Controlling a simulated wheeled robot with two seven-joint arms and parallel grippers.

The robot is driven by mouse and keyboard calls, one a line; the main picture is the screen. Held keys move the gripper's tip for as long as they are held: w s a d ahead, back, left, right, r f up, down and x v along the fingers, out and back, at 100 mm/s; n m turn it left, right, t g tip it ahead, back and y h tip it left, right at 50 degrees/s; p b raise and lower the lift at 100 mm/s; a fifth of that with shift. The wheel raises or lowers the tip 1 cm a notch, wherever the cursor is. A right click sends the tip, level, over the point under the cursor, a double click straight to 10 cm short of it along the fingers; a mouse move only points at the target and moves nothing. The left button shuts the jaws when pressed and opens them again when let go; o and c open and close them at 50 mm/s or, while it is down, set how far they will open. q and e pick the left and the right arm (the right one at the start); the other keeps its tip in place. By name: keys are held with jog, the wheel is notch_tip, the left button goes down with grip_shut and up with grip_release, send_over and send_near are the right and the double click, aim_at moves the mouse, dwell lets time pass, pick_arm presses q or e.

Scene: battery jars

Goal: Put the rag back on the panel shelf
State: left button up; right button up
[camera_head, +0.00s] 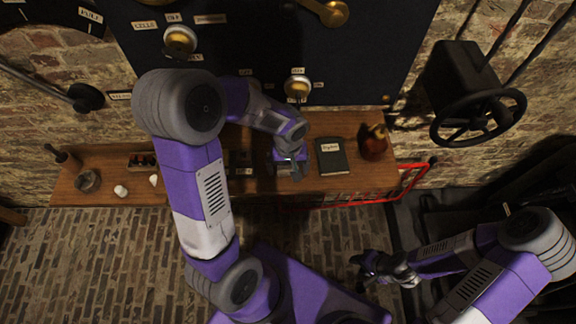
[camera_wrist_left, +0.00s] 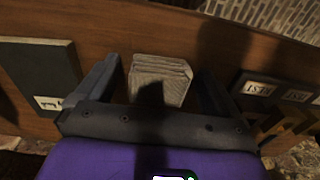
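The rag is a folded grey cloth (camera_wrist_left: 160,76) lying on the wooden panel shelf (camera_head: 112,160), seen in the left wrist view. In that view the shelf (camera_wrist_left: 60,22) runs across behind it. My left gripper (camera_head: 291,174) is low over the middle of the shelf. In the left wrist view its two fingers (camera_wrist_left: 162,88) are apart, one on each side of the rag, with gaps visible. In the head view the gripper and arm mostly hide the rag. My right gripper (camera_head: 368,268) is away from the shelf, over the floor at the lower right; its opening is unclear.
A dark labelled book (camera_head: 332,157) lies just right of the left gripper, with a brown jug (camera_head: 372,142) beyond it. A bowl (camera_head: 88,181) and small white pieces (camera_head: 121,191) are at the left. The dark panel (camera_head: 365,50) rises behind; a handwheel (camera_head: 478,117) projects at right.

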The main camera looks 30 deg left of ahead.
aim_at(289, 167)
pick_arm(q)
jog(key=shift+r, duration=0.2)
notch_tip(289, 167, up, 12)
jog(key=p, duration=0.3)
jog(key=shift+d, duration=0.1)
dwell(0.5)
